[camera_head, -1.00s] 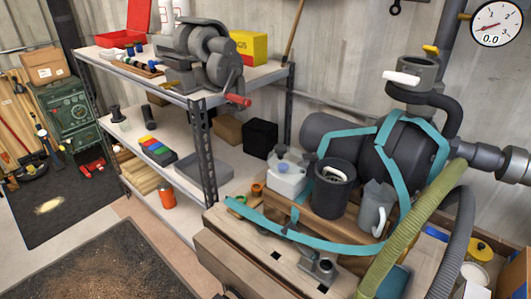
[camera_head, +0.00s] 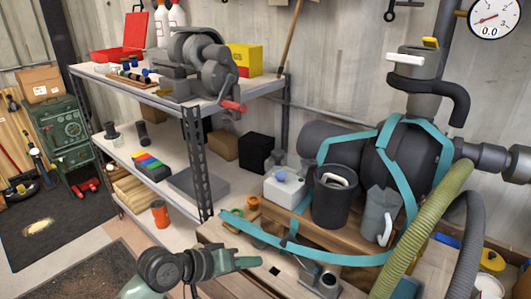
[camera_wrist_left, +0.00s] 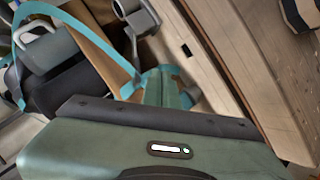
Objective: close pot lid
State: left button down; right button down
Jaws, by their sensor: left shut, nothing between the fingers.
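A grey cylindrical pot (camera_head: 415,75) stands on top of the dark pump, upper right in the head view. A white handle (camera_head: 405,58) crosses its front, and a yellow piece (camera_head: 431,43) sits at its top. I cannot tell the lid's position. A second, dark open pot (camera_head: 336,197) with a white handle inside stands on the wooden box below. My green left gripper (camera_head: 247,262) is shut and empty, low in front of the bench and well away from both pots. Its fingers also show in the left wrist view (camera_wrist_left: 170,90). My right gripper is out of view.
A teal strap (camera_head: 330,257) loops across the bench and pump. A grey jug (camera_head: 377,215) and a white canister (camera_head: 284,189) flank the dark pot. A green hose (camera_head: 432,225) rises at right. A metal shelf (camera_head: 194,165) with a vise stands at left.

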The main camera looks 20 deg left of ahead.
aim_at(291, 159)
pick_arm(q)
jog(key=w+a+r+n+t+h, duration=0.25)
jog(key=w+a+r, duration=0.25)
jog(key=r, duration=0.6)
jog(key=w+a+r+n+t+h, duration=0.1)
jog(key=w+a+r+n+t, duration=0.35)
jog(key=r, duration=0.65)
jog(key=shift+g, duration=0.5)
jog(key=w+d+p, duration=0.1)
jog(key=w+d, duration=0.1)
jog(key=w+d+p, duration=0.2)
jog(key=d, duration=0.1)
jog(key=w+d+p, duration=0.2)
jog(key=shift+w+d+r, duration=0.15)
jog(key=shift+d+r, duration=0.05)
jog(key=shift+d, duration=0.15)
jog(key=shift+f, duration=0.1)
jog(key=shift+y, duration=0.25)
